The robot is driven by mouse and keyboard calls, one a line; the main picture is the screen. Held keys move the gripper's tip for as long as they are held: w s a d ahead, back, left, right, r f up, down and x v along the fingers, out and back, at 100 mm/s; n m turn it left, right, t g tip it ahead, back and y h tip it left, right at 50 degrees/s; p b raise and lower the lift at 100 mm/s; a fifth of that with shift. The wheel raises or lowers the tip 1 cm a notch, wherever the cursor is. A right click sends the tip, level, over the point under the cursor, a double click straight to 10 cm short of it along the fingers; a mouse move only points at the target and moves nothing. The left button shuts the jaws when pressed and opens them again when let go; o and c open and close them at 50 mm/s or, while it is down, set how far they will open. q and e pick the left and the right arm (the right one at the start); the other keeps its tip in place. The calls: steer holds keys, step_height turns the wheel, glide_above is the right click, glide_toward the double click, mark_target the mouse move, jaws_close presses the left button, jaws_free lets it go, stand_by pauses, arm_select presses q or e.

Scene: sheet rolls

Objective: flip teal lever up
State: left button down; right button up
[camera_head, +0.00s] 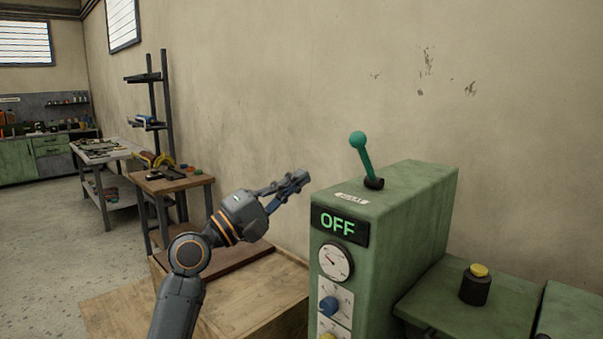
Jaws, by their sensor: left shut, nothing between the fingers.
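The teal lever (363,156) stands on top of a green machine cabinet (408,215). It has a round teal knob and leans back to the left from a dark base. A display (339,226) on the cabinet front reads OFF. My left gripper (301,181) is shut and empty. In the picture it is left of the lever and a little lower, with a gap between them. My right gripper is not in view.
A gauge (335,262) and a blue knob (329,306) sit on the cabinet front. A yellow-topped button (478,282) stands on the lower green housing at right. A wooden crate (240,303) is below my left arm. Workbenches stand at the far left.

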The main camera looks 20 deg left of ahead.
mark_target(366, 160)
arm_select(q)
steer(key=p+x, duration=0.3)
steer(key=x, duration=0.8)
steer(key=shift+w+d, duration=0.2)
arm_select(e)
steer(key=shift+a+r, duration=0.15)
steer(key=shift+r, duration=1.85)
arm_select(q)
steer(key=shift+r+p, duration=0.1)
steer(key=shift+p, duration=0.2)
